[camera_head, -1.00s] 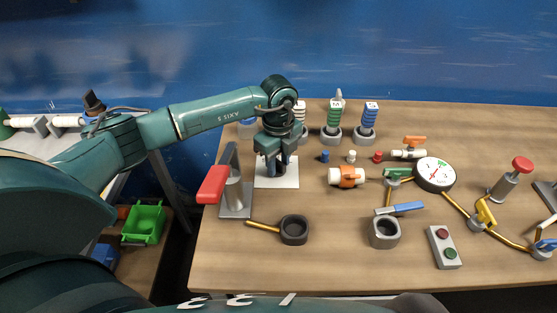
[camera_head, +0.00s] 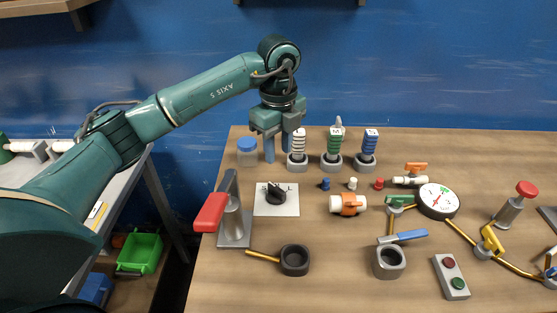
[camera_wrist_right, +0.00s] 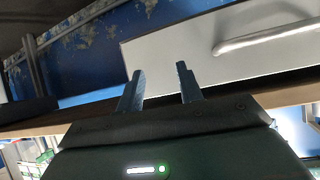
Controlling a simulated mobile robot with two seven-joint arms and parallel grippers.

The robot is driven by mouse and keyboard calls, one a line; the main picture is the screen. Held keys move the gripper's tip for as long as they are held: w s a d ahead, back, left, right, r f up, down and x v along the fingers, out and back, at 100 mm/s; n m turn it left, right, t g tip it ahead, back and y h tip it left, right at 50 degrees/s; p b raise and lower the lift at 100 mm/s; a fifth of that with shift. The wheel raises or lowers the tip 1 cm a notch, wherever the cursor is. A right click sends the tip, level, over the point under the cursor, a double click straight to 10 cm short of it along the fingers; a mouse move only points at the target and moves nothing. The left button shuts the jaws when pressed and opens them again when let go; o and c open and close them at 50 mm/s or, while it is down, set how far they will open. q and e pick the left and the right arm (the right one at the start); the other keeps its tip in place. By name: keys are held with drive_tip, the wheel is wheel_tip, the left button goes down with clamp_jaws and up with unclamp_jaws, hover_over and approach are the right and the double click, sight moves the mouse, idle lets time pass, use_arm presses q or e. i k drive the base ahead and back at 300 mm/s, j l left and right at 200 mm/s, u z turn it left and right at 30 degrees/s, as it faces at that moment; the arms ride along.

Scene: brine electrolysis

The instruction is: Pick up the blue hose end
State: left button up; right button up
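A blue ribbed hose end (camera_head: 370,141) stands upright in a grey ring holder (camera_head: 365,162) towards the back of the table, right of a green one (camera_head: 334,143) and a white one (camera_head: 298,146). A small blue piece (camera_head: 325,184) lies in front of them. My left gripper (camera_head: 278,156) is raised, pointing down, with its fingers apart and nothing between them.
A blue-lidded jar (camera_head: 246,152) stands left of my left gripper. A black knob (camera_head: 276,193) sits on a white plate (camera_head: 263,207). A red-handled lever (camera_head: 211,212), valves, a gauge (camera_head: 437,200) and a button box (camera_head: 451,277) occupy the table. The back right is clear.

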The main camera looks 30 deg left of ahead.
sight(371, 137)
drive_tip(key=k+l, duration=0.65)
drive_tip(key=k, duration=0.25)
